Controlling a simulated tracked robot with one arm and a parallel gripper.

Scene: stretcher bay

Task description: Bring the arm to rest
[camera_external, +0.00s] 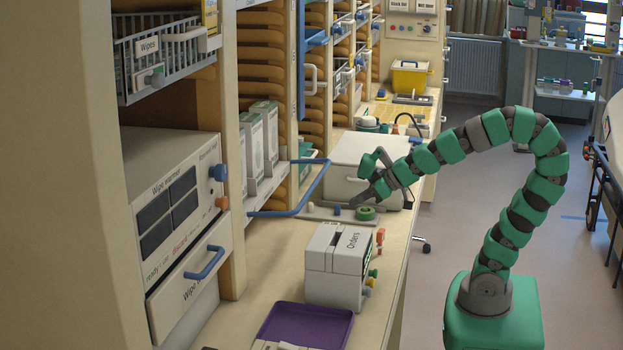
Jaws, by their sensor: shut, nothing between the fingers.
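My green and grey arm arches up from its base at the lower right and reaches left over the counter (390,290). My gripper (362,181) is at the arm's left end, shut and empty. It is in front of a pale box (345,150) and above a green ring (366,213) on the counter. I cannot tell from this view whether a finger touches the box or the ring.
A grey box marked Orders (335,265) and a purple tray (305,325) are on the nearer counter. A blue handle (310,192) juts out left of my gripper. A wipe warmer (175,200) stands at left. Floor (450,240) is open beyond the counter's right edge.

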